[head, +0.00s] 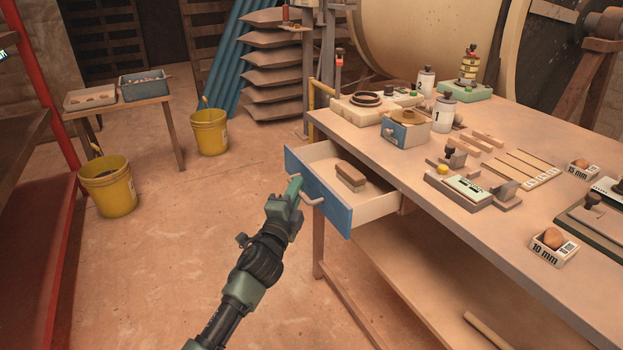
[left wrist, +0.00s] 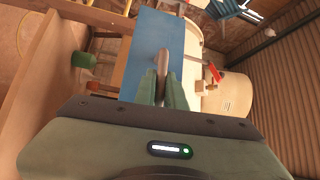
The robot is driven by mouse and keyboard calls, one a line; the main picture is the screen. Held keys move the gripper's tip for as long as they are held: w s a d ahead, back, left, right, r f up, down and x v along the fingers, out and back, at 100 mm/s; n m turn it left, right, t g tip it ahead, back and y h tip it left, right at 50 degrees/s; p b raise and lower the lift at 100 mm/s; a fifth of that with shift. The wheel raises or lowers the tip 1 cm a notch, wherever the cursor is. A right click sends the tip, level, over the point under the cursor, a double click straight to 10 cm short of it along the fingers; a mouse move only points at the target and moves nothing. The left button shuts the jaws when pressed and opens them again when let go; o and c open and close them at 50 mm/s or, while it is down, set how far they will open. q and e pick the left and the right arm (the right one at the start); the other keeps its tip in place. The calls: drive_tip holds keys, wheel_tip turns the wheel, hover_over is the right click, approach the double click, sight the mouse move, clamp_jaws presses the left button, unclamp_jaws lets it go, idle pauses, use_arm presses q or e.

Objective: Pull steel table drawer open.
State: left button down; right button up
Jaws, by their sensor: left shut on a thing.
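The table drawer (head: 319,194) has a blue front and pale sides. It stands well out from the table (head: 430,166), and a brown block (head: 351,176) lies inside it. My left gripper (head: 296,186) is at the drawer front, shut on the handle (head: 312,199). In the left wrist view, the two green fingertips (left wrist: 163,88) close around the handle bar (left wrist: 163,62) in front of the blue drawer front (left wrist: 138,50). Part of the handle is hidden by the fingers. My right gripper is not in view.
The tabletop holds a small blue-fronted box (head: 404,129), bottles, gauges and wooden strips. Yellow buckets (head: 108,186) stand on the floor to the left, near a small side table (head: 128,104). The floor in front of the drawer is clear.

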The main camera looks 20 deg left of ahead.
use_arm(q)
drive_tip(key=shift+s+a+f+p, duration=0.1)
drive_tip(key=shift+s+a+p, duration=0.2)
drive_tip(key=shift+s+a, duration=0.55)
drive_tip(key=shift+s+a+p, duration=0.25)
drive_tip(key=shift+s+a, duration=0.3)
drive_tip(key=shift+s, duration=0.45)
drive_tip(key=c, duration=1.5)
unclamp_jaws()
drive_tip(key=s+d, duration=0.1)
drive_tip(key=s, duration=0.6)
drive_tip(key=shift+s+f, duration=0.3)
drive_tip(key=shift+f, duration=0.15)
